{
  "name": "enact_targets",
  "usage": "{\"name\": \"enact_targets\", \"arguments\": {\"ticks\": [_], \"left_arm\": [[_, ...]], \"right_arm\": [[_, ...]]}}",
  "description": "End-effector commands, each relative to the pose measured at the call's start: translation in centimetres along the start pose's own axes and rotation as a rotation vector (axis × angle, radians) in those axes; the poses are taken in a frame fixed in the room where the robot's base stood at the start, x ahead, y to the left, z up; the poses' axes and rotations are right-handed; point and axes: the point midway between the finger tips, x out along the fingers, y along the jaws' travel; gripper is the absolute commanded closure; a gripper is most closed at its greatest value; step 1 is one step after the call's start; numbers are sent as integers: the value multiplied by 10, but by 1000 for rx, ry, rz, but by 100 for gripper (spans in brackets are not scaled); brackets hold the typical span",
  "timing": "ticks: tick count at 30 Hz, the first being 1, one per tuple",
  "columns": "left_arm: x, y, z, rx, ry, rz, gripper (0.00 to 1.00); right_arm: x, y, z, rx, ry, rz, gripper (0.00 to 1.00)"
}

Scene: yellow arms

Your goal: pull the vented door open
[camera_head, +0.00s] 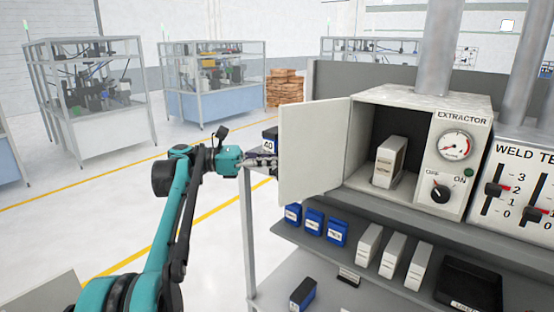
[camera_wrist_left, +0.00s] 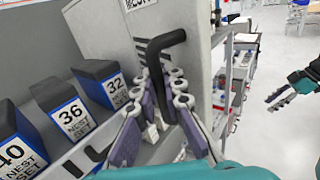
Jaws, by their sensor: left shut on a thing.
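The vented door (camera_head: 313,150) of the extractor cabinet (camera_head: 425,97) stands swung wide open to the left in the head view. Its plain inner face shows there. In the left wrist view, the door's outer face (camera_wrist_left: 105,30) carries dark vent slots and a black bar handle (camera_wrist_left: 158,62). My left gripper (camera_wrist_left: 166,92) has its fingers closed around that handle; in the head view the gripper (camera_head: 270,162) is at the door's left edge, partly hidden. My right gripper (camera_wrist_left: 279,97) shows small at the right of the left wrist view, away from the door.
A pale cartridge (camera_head: 390,160) stands inside the cabinet. Blue boxes (camera_head: 313,220) and pale cartridges (camera_head: 393,254) stand on the shelf below. The numbered box 36 (camera_wrist_left: 66,112) stands in a row beside the door.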

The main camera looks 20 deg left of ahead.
Motion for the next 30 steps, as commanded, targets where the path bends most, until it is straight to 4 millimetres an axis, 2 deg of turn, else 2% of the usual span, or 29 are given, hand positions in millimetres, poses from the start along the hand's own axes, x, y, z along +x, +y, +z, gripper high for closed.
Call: {"name": "enact_targets", "arguments": {"ticks": [14, 15, 17, 18, 26, 30], "left_arm": [[0, 1, -2, -1, 5, -9, 100], [0, 1, -2, -1, 5, -9, 88], [0, 1, -2, -1, 4, -9, 72], [0, 1, -2, -1, 4, -9, 68], [0, 1, -1, 0, 3, -8, 68], [-10, 2, -1, 0, 2, -7, 68]], "right_arm": [[0, 0, 0, 0, 0, 0, 60], [0, 0, 0, 0, 0, 0, 60], [0, 0, 0, 0, 0, 0, 60], [0, 0, 0, 0, 0, 0, 60], [0, 0, 0, 0, 0, 0, 60], [0, 0, 0, 0, 0, 0, 60]]}}
